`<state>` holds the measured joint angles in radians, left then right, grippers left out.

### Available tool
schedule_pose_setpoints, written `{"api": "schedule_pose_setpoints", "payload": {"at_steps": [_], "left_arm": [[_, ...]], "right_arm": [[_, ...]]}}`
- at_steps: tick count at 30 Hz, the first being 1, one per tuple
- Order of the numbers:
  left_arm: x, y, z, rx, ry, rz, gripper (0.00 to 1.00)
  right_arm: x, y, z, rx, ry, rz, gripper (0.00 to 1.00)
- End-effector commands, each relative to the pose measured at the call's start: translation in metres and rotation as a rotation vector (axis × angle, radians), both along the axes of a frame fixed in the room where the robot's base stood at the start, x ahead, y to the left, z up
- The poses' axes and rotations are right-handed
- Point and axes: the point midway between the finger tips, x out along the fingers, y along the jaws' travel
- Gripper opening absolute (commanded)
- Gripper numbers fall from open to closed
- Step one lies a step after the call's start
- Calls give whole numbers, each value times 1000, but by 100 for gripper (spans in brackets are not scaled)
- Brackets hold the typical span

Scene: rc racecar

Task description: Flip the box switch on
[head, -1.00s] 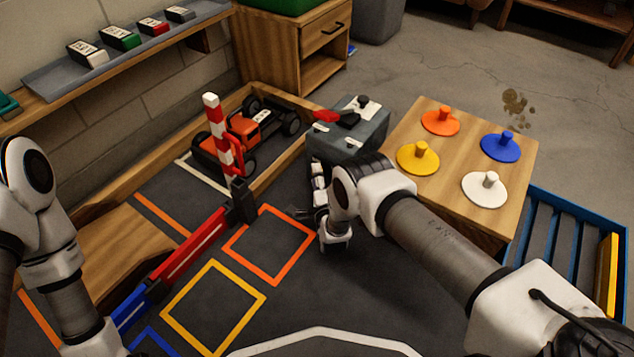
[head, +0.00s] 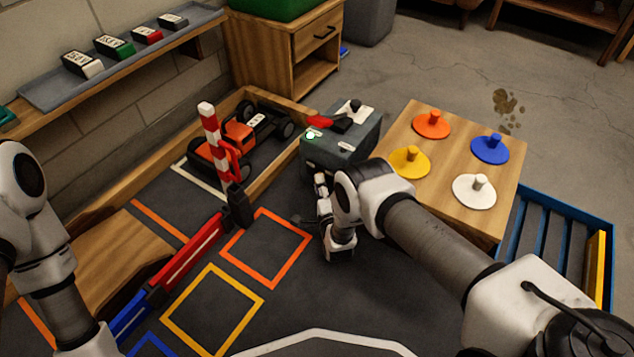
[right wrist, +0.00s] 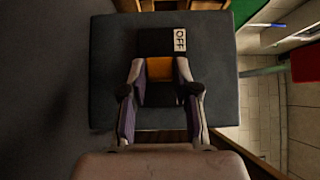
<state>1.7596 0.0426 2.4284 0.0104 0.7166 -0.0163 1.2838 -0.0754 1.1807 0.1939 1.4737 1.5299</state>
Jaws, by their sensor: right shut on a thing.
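The grey switch box (head: 365,140) stands beside the wooden side table. On its top are a red handle (head: 318,121), a black knob (head: 355,105) and a small light glowing green (head: 311,134). My right gripper (head: 320,180) is low at the box's near side, partly hidden by my wrist. In the right wrist view, my right gripper (right wrist: 160,70) is shut on a dark switch with an orange face (right wrist: 160,68). An "OFF" label (right wrist: 180,40) shows just beyond it on the dark box face (right wrist: 215,75). My left gripper is out of view.
The wooden table (head: 455,130) holds orange, yellow, blue and white pegged discs. A red-and-black racecar (head: 235,140) sits behind a red-and-white striped post (head: 212,130). A blue slatted crate (head: 560,225) is at the right. Dark mat with coloured squares lies in front.

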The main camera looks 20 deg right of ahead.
Motion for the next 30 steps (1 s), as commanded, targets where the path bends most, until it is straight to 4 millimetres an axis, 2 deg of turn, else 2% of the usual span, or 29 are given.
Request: {"api": "schedule_pose_setpoints", "payload": {"at_steps": [1,3,14,17,27,30], "left_arm": [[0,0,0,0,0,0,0],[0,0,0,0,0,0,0],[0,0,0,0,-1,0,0],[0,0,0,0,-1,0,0],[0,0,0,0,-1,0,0],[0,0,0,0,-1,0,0]], "right_arm": [[-1,-2,-1,-1,2,-5,37],[-1,-2,-1,-1,2,-5,56],[-5,0,-1,0,1,-3,56],[-19,2,-1,0,4,-2,56],[-101,11,-1,-1,5,-3,56],[-115,13,-1,-1,4,-4,56]]}}
